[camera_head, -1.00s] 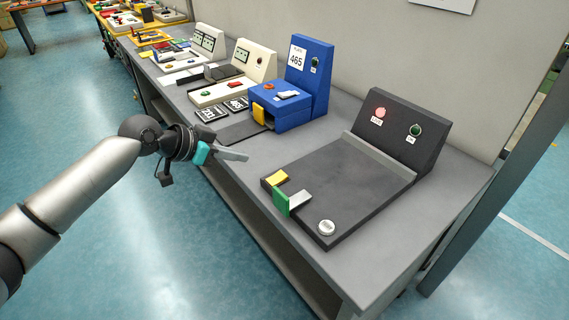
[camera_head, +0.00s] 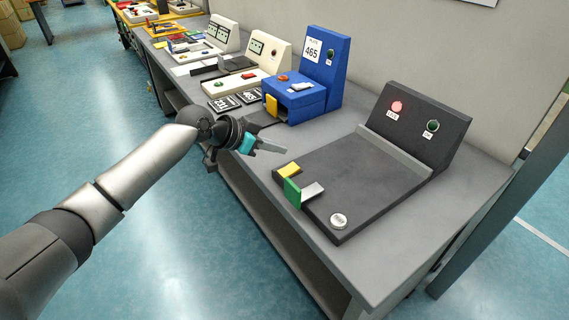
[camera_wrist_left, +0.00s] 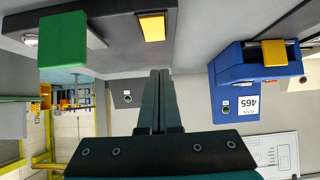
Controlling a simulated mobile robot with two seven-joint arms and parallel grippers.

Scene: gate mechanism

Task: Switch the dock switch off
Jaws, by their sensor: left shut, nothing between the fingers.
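The black dock unit (camera_head: 365,180) sits on the grey bench at the right, with a flat bed and a sloped back panel. A green upright tab (camera_head: 292,192) with a grey metal piece (camera_head: 313,190) stands at its front-left edge, beside a yellow block (camera_head: 289,171). Which of these is the dock switch I cannot tell. My left gripper (camera_head: 272,147) is shut and empty, just left of and beyond the yellow block, apart from it. In the left wrist view the shut fingers (camera_wrist_left: 159,80) point between the green tab (camera_wrist_left: 63,40) and the blue unit (camera_wrist_left: 238,85). My right gripper is not in view.
On the dock's back panel are a lit red lamp (camera_head: 397,106) and a dark green lamp (camera_head: 432,125). A round white button (camera_head: 338,221) is at its front corner. The blue unit (camera_head: 333,75) marked 465 and white units (camera_head: 265,50) stand farther back. A dark post (camera_head: 490,240) is at right.

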